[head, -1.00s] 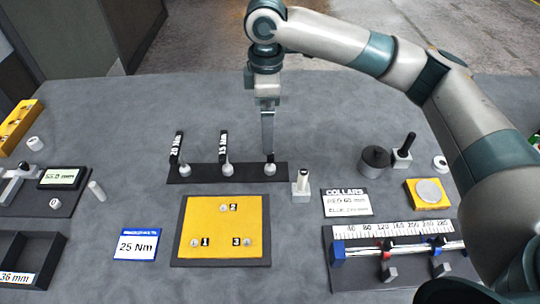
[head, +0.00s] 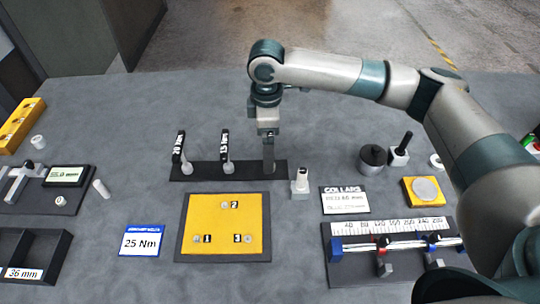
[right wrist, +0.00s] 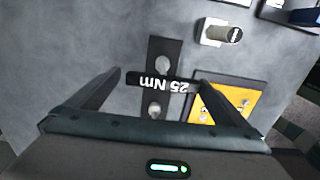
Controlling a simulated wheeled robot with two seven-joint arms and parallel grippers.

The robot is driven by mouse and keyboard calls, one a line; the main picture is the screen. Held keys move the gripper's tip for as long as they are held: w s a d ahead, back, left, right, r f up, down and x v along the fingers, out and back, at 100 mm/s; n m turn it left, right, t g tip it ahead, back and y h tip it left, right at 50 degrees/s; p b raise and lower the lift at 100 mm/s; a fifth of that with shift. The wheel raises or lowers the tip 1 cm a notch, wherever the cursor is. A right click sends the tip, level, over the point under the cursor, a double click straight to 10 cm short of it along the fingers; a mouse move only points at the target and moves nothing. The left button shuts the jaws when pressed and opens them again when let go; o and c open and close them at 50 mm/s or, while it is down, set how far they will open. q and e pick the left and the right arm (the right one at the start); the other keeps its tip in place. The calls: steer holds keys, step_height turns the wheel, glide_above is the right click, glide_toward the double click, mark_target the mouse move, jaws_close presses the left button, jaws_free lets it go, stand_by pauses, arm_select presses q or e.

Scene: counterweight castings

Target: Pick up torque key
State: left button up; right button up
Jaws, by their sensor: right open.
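Three torque keys stand in a row on a dark rack (head: 200,173). The left key (head: 179,152) and the middle key (head: 225,152) have black labelled handles, hard to read now. The third key, at the rack's right end, is hidden behind my right gripper (head: 268,168) in the head view. A blue-edged card (head: 142,243) also reads 25 Nm. My left gripper is out of view.
A yellow plate (head: 224,222) with numbered studs lies in front of the rack. A small pale block (head: 300,182) stands just right of the rack. A collars card (head: 345,200), dark cylinder (head: 372,158) and ruler fixture (head: 395,228) are at right. The table behind the rack is clear.

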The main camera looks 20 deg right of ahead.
steer(key=shift+s+f+p, duration=0.15)
steer(key=shift+f+p, duration=0.2)
step_height(320, 180, down, 3)
steer(key=shift+s+d+f+p, duration=0.1)
steer(key=shift+p, duration=0.5)
steer(key=shift+f, duration=0.25)
steer(key=shift+c, duration=0.3)
steer(key=c, duration=1.2)
steer(key=shift+r, duration=0.1)
